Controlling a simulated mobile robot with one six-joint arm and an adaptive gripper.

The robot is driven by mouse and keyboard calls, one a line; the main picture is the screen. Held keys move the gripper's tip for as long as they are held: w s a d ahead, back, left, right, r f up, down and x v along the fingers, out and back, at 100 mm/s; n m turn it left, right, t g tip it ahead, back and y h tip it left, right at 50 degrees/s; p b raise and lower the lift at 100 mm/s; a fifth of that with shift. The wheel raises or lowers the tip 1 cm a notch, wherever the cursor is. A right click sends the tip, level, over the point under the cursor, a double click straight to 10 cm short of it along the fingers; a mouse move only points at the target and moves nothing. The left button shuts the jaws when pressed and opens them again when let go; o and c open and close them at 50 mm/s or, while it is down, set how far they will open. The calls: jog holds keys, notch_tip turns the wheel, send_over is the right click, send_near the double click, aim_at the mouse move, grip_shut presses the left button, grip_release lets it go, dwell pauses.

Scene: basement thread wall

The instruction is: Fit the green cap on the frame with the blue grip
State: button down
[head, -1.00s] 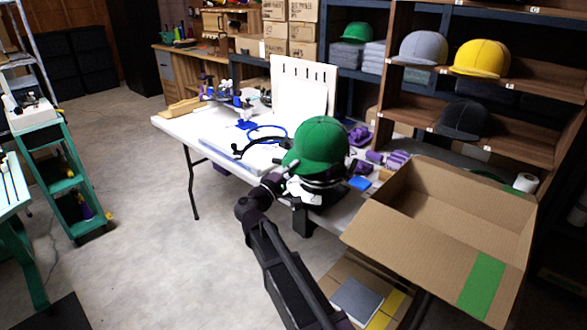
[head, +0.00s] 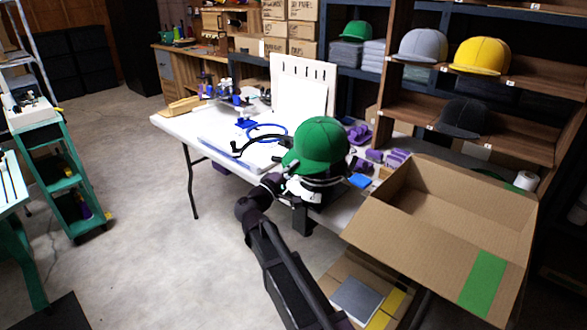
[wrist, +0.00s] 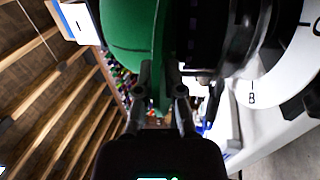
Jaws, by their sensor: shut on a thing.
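The green cap (head: 320,143) is at the near right of the white table in the head view, above a black and white assembly (head: 318,190). I cannot tell whether it touches that assembly. In the wrist view the cap (wrist: 130,28) fills the top middle, and my gripper (wrist: 162,98) is shut on its edge. My fingers are hidden by the cap and arm in the head view. A blue ring (head: 268,126) lies on the table beyond a black curved band (head: 251,147). I cannot tell which part is the blue grip. A numbered white ring (wrist: 278,84) shows at right in the wrist view.
An open cardboard box (head: 440,225) stands right of the cap. Shelves behind hold another green cap (head: 357,30), a grey cap (head: 423,46), a yellow cap (head: 481,56) and a dark cap (head: 463,117). A white pegboard (head: 303,88) stands on the table.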

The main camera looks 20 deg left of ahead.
jog(key=shift+w+d+f+b, duration=0.1)
jog(key=shift+w+f+b, duration=0.1)
jog(key=shift+f+b, duration=0.7)
jog(key=shift+w+d+f+b, duration=0.1)
jog(key=shift+w+f+b, duration=0.05)
jog(key=shift+f+b, duration=0.7)
dwell(1.2)
dwell(0.5)
jog(key=c, duration=0.7)
grip_release()
jog(key=shift+a, duration=0.1)
